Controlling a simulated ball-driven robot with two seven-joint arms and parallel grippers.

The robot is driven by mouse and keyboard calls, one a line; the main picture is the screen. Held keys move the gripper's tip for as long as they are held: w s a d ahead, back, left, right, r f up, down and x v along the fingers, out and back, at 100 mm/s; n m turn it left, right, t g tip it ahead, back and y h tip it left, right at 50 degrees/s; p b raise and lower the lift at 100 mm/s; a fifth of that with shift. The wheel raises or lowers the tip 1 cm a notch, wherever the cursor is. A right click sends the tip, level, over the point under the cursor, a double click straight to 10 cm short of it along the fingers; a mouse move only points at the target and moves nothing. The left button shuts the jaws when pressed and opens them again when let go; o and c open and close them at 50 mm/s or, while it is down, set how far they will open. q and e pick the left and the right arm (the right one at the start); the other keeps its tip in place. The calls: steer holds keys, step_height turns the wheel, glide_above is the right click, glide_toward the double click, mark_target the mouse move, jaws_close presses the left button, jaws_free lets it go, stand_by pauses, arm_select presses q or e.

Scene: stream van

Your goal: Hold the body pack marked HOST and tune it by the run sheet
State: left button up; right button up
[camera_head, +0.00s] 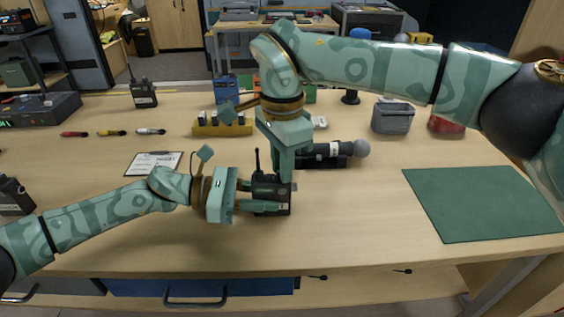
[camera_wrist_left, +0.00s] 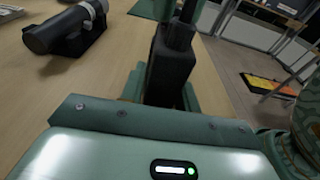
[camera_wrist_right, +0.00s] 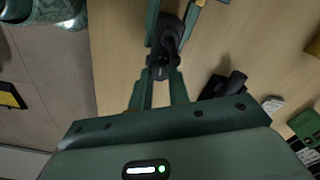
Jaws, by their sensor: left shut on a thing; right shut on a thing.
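A black body pack (camera_head: 271,188) with a short upright antenna is above the near middle of the table. My left gripper (camera_head: 280,197) is shut on its body from the left side. My right gripper (camera_head: 287,178) comes down from above and is shut on the pack's top end; its fingers hide what exactly they pinch. The pack also shows in the left wrist view (camera_wrist_left: 170,68) and the right wrist view (camera_wrist_right: 168,45). Its marking is too small to read. The run sheet (camera_head: 154,163) lies on the table left of the pack, its text unreadable.
A microphone (camera_head: 335,152) lies in a dark holder close behind the pack. Other packs (camera_head: 143,93) (camera_head: 12,195) stand left. A green mat (camera_head: 480,200) lies clear at right.

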steer(key=shift+m, duration=0.9)
steer(key=m, duration=0.2)
steer(key=shift+m, duration=0.4)
steer(key=shift+m, duration=1.4)
steer(key=m, duration=0.5)
steer(key=shift+m, duration=0.3)
steer(key=o, duration=0.6)
